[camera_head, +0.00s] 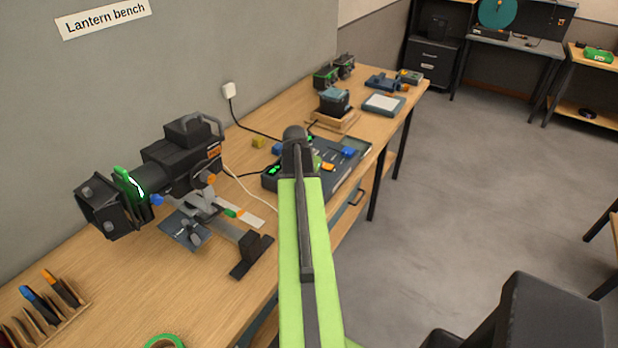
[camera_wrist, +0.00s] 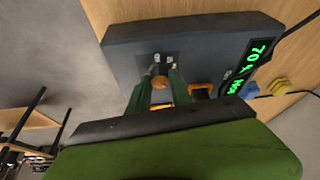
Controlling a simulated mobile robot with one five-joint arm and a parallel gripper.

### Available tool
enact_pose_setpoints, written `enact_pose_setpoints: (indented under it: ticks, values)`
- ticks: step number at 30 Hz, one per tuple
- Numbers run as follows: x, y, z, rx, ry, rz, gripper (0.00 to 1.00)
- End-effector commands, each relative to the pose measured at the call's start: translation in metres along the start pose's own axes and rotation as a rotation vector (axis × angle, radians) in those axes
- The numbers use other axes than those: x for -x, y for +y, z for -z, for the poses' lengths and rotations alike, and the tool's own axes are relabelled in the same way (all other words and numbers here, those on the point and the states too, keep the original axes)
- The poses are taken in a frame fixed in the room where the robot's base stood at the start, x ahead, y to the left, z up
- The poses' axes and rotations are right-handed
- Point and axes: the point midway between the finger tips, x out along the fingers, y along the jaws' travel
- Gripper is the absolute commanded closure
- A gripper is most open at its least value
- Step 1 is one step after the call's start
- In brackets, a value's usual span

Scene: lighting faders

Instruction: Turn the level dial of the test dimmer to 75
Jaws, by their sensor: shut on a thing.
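The test dimmer is a dark blue-grey box (camera_wrist: 205,38) on the wooden bench. It also shows in the head view (camera_head: 352,178), partly hidden behind my arm. Its lit green display (camera_wrist: 250,65) appears turned in the wrist view and seems to read 70; the rest of its text is hard to read. My gripper (camera_wrist: 163,72) is over the box face, its two green fingers shut on a small orange dial (camera_wrist: 160,83). The dial's pointer and scale cannot be made out. In the head view my arm hides the fingers.
A large black lantern (camera_head: 180,160) stands on the bench to the left. Floor (camera_head: 450,190) to the right is clear.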

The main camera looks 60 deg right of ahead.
Motion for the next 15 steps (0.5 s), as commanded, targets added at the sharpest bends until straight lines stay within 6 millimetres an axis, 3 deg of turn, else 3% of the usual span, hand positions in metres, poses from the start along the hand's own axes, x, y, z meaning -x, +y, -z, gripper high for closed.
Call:
enact_pose_setpoints:
  ticks: [15]
  values:
    - [-0.0002, 0.0005, -0.0001, -0.129, -0.001, -0.055, 1.0]
